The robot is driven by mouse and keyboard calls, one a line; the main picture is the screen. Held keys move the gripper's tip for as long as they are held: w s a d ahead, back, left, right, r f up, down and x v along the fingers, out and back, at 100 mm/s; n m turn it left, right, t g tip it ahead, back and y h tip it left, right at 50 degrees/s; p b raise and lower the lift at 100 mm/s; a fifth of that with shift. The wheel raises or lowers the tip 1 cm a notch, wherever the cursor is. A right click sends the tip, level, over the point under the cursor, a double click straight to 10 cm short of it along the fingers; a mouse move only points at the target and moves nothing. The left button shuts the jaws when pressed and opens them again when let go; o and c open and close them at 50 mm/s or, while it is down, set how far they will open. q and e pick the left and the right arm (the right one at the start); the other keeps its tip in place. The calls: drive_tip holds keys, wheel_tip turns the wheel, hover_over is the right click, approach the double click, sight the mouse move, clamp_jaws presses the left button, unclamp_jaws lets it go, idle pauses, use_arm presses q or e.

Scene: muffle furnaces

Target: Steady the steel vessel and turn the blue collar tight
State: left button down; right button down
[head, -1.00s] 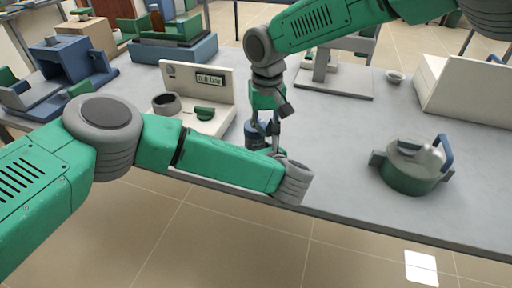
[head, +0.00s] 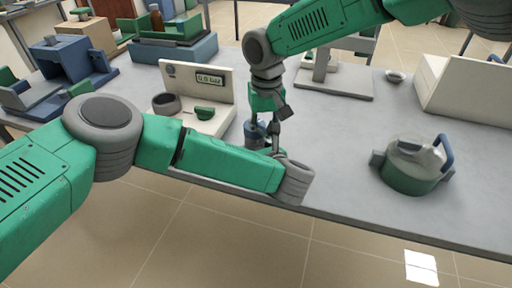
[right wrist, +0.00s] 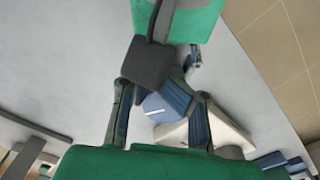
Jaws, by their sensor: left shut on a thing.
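The blue collar (head: 255,133) shows beside the right gripper's fingers, behind my left forearm. In the right wrist view the blue collar (right wrist: 168,107), with a white mark, lies between the right gripper's two fingers. My right gripper (head: 271,135) points down at it; in the right wrist view the right gripper (right wrist: 162,117) is open, with a gap beside the collar. My left gripper is shut on the steel vessel below the collar; its wrist and a dark grey block (right wrist: 150,62) hide most of the vessel and the grip.
A white stand with a display (head: 210,82) is just left of the collar. A green and steel lidded pot (head: 411,165) stands at the right, near the table's front edge. A white box (head: 470,88) is behind it. The table (head: 330,165) between collar and pot is clear.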

sight(250, 134)
drive_tip(key=shift+s+a, duration=0.15)
drive_tip(key=shift+a, duration=0.35)
drive_tip(key=shift+s+a, duration=0.15)
drive_tip(key=shift+a, duration=0.35)
drive_tip(key=shift+a, duration=0.1)
drive_tip(key=shift+a, duration=0.35)
drive_tip(key=shift+w+a, duration=0.1)
drive_tip(key=shift+a, duration=0.15)
drive_tip(key=shift+s+a, duration=0.1)
drive_tip(key=shift+s, duration=0.3)
wheel_tip(250, 134, up, 6)
drive_tip(key=shift+s, duration=0.1)
idle(0.3)
